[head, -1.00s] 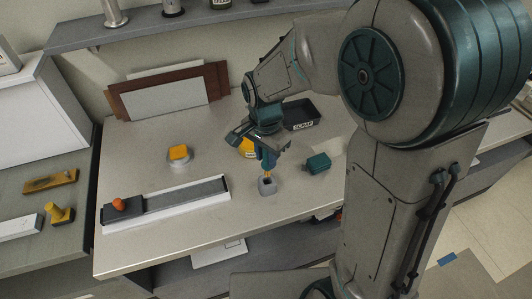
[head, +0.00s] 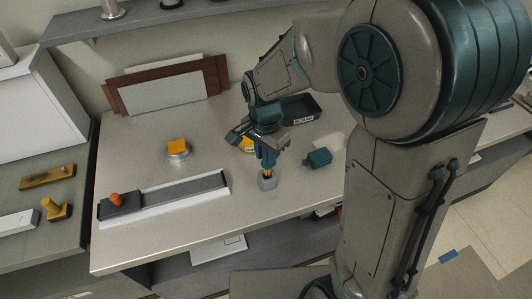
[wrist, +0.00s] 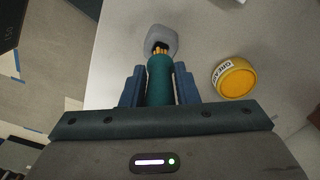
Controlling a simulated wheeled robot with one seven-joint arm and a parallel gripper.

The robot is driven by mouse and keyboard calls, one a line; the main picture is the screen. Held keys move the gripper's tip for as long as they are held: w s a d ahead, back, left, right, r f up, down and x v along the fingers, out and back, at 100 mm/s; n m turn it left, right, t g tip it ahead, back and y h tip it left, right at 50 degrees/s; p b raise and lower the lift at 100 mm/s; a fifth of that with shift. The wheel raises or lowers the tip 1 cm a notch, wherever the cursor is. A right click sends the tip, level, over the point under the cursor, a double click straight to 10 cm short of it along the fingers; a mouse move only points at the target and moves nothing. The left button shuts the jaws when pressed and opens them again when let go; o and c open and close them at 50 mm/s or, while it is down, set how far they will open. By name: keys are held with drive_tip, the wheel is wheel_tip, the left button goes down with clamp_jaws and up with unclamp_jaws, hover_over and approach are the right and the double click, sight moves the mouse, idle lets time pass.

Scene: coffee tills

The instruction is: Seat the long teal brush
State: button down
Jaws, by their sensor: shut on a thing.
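My gripper (head: 267,153) is shut on the teal brush and holds it upright, bristles down. In the wrist view the brush's teal body (wrist: 160,80) lies between my two fingers (wrist: 160,88). Its yellow-orange bristles (head: 268,173) are at the mouth of a small grey holder (head: 267,184) standing on the table. The holder also shows in the wrist view (wrist: 161,36), with its dark opening around the bristle tips. How deep the tips sit is hard to tell. My fingers partly hide the brush.
A teal block (head: 319,158) lies right of the holder. A yellow round labelled thing (wrist: 235,78) is close beside my gripper. A black SCRAP tray (head: 301,108) stands behind. A long grey-and-white strip (head: 185,194) with an orange-knobbed block (head: 116,199) lies left.

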sight(266, 166)
drive_tip(key=shift+f, duration=0.2)
drive_tip(key=shift+f+b, duration=2.05)
drive_tip(key=shift+f, duration=0.3)
drive_tip(key=c, duration=1)
unclamp_jaws()
drive_tip(key=shift+c, duration=0.2)
drive_tip(key=shift+r, duration=0.15)
wheel_tip(266, 166, up, 14)
drive_tip(key=shift+a+f, duration=0.1)
drive_tip(key=shift+f, duration=0.1)
